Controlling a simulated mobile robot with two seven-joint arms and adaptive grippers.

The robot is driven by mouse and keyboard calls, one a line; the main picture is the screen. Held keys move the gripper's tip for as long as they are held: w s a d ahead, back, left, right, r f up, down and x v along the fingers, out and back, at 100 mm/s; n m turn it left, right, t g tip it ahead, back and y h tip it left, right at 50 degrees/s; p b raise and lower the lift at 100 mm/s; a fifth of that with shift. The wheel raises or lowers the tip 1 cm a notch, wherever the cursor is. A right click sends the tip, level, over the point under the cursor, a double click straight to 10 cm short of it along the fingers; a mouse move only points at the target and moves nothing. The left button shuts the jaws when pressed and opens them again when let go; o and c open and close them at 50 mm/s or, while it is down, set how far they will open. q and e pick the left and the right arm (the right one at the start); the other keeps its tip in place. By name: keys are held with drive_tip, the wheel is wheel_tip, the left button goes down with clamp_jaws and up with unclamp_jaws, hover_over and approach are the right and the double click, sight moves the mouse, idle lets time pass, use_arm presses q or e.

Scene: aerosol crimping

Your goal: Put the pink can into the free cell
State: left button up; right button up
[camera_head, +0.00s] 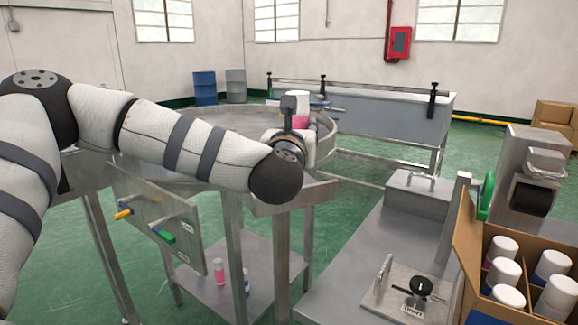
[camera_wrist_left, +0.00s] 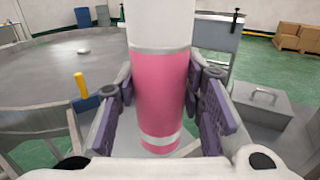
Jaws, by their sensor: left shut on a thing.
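The pink can (camera_wrist_left: 162,90), with a white top and a white band low down, stands upright between the purple pads of my left gripper (camera_wrist_left: 163,112), which is shut on it. In the head view the pink can (camera_head: 300,121) shows partly behind my left gripper (camera_head: 293,108), held over the near right side of the round table. A cardboard box (camera_head: 466,235) with dividers stands at the right edge, far from the gripper. It holds several white-capped cans (camera_head: 503,272); its right side is cut off, and I cannot clearly tell which cell is free. My right gripper is not in view.
The round metal table (camera_head: 220,117) lies under my left arm. A grey bench (camera_head: 340,285) with a small plate fixture (camera_head: 405,290) and a lidded metal block (camera_head: 415,190) lies between it and the box. A machine (camera_head: 530,170) stands behind the box. Another can (camera_head: 219,271) stands on the lower shelf.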

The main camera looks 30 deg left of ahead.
use_arm(q)
drive_tip(key=a+f, duration=0.1)
drive_tip(key=f, duration=0.1)
drive_tip(key=w+a+f, duration=0.1)
drive_tip(key=f, duration=0.2)
drive_tip(key=w+a+f, duration=0.1)
drive_tip(key=f, duration=0.1)
drive_tip(key=shift+w+f+b, duration=0.15)
drive_tip(key=shift+f+b, duration=0.15)
drive_tip(key=shift+b, duration=0.05)
drive_tip(key=shift+f, duration=0.2)
drive_tip(key=shift+f, duration=0.2)
drive_tip(key=o, duration=1.3)
